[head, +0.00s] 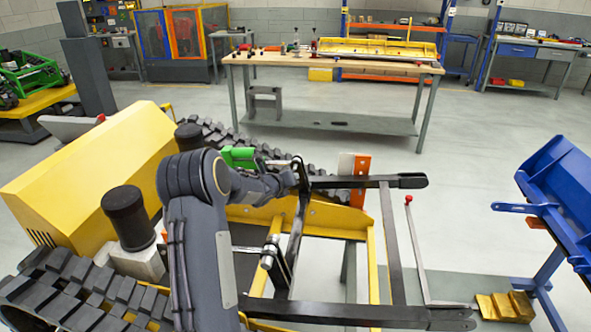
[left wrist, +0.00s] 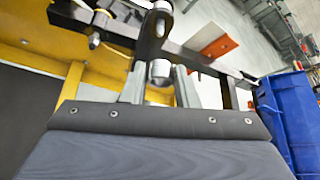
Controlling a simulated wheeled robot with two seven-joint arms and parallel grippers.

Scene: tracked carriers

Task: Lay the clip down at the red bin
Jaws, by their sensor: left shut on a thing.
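My left gripper (head: 288,181) reaches in over the tracked carrier's black and yellow frame in the head view. In the left wrist view its pale fingers (left wrist: 160,88) are close above the frame, near a silver rod end. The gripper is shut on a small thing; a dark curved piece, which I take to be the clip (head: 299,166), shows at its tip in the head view. Its outline is hard to make out. A small red box (head: 515,82) lies under the back right workbench; I cannot tell whether it is the red bin. My right gripper is not in view.
The carrier's yellow body (head: 90,165) and rubber tracks (head: 75,290) fill the left. A blue tub-like part (head: 560,190) is at right.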

